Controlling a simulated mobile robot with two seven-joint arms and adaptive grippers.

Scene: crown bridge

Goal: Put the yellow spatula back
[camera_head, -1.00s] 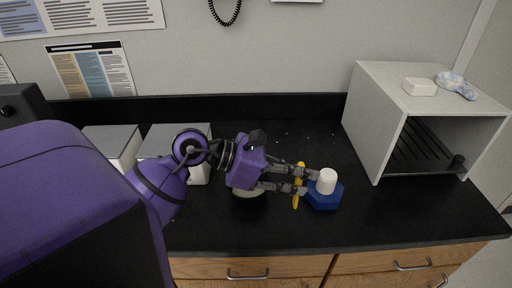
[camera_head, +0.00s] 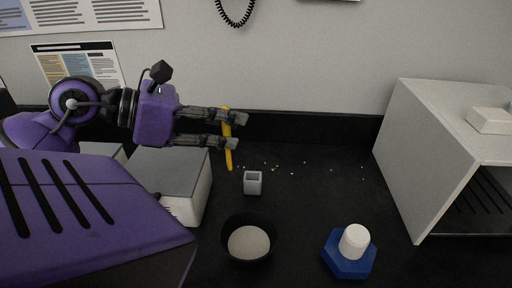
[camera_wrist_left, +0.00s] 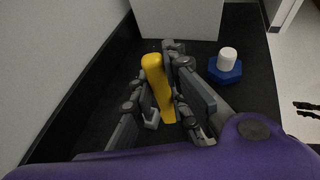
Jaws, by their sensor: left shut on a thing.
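The yellow spatula (camera_head: 228,150) hangs upright between the fingers of my left gripper (camera_head: 240,131), which is shut on it. In the left wrist view the yellow spatula (camera_wrist_left: 154,74) shows between the fingers, with its far end pointing away below. In the head view it is above the back part of the black counter, above and slightly left of a small grey square holder (camera_head: 253,183). The spatula and the holder look apart. My right gripper is in neither view.
A dark round bowl with pale contents (camera_head: 249,242) stands in front of the holder. A blue hexagonal base with a white cap (camera_head: 349,252) is at the front right. A grey box (camera_head: 171,174) stands left, an open white cabinet (camera_head: 424,150) right. Small yellowish specks lie behind the holder.

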